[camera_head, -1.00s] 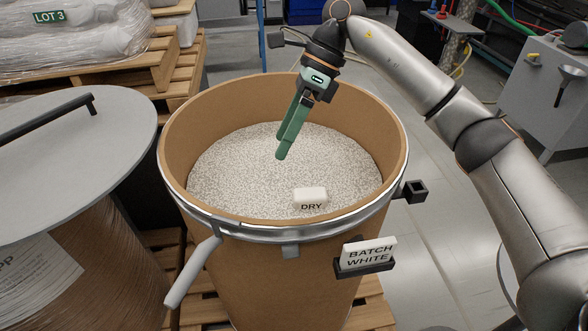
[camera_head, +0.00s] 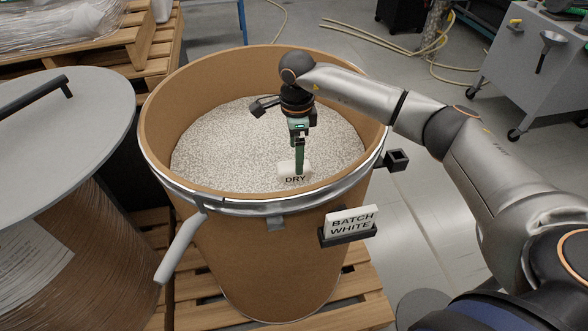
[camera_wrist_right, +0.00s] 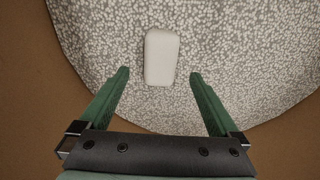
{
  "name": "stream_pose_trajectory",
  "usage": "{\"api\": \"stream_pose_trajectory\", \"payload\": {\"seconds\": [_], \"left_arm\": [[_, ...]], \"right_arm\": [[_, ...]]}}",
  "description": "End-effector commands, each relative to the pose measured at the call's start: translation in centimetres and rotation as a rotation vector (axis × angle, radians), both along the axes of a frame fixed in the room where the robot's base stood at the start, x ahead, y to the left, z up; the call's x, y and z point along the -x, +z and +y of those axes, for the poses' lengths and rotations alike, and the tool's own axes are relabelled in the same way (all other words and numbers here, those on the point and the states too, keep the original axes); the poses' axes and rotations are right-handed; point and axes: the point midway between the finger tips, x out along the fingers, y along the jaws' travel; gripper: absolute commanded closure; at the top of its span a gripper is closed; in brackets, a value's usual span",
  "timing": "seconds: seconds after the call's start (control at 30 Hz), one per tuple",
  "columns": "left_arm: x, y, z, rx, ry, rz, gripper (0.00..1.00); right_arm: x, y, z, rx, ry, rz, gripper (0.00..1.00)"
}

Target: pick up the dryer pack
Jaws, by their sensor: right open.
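In the right wrist view the gripper (camera_wrist_right: 159,74) is open. The white pack (camera_wrist_right: 161,57) lies just beyond and between the fingertips, with a gap on each side. Whether the fingertips touch the pellets cannot be told. My left gripper is not in view.
The drum's metal rim ring (camera_head: 250,207) and near wall stand close to the pack. A BATCH WHITE sign (camera_head: 350,221) and a black bracket (camera_head: 397,159) stick out from the drum. A closed grey-lidded drum (camera_head: 60,125) stands at left. Pallets lie below and behind.

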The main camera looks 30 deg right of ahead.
Motion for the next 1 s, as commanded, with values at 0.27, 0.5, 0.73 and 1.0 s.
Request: {"api": "stream_pose_trajectory", "payload": {"seconds": [0.27, 0.5, 0.73, 1.0], "left_arm": [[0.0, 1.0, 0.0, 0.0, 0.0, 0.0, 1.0], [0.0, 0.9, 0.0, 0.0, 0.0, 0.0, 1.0], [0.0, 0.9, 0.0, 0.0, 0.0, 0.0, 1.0], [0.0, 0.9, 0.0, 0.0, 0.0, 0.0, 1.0]], "right_arm": [[-0.1, -3.9, 0.5, -0.001, 0.0, 0.003, 0.03], [-0.2, -4.6, 0.5, -0.002, 0.001, -0.001, 0.03], [-0.2, -4.6, 0.5, -0.002, 0.001, -0.001, 0.19], [-0.2, -4.6, 0.5, -0.002, 0.0, -0.001, 0.5]]}}
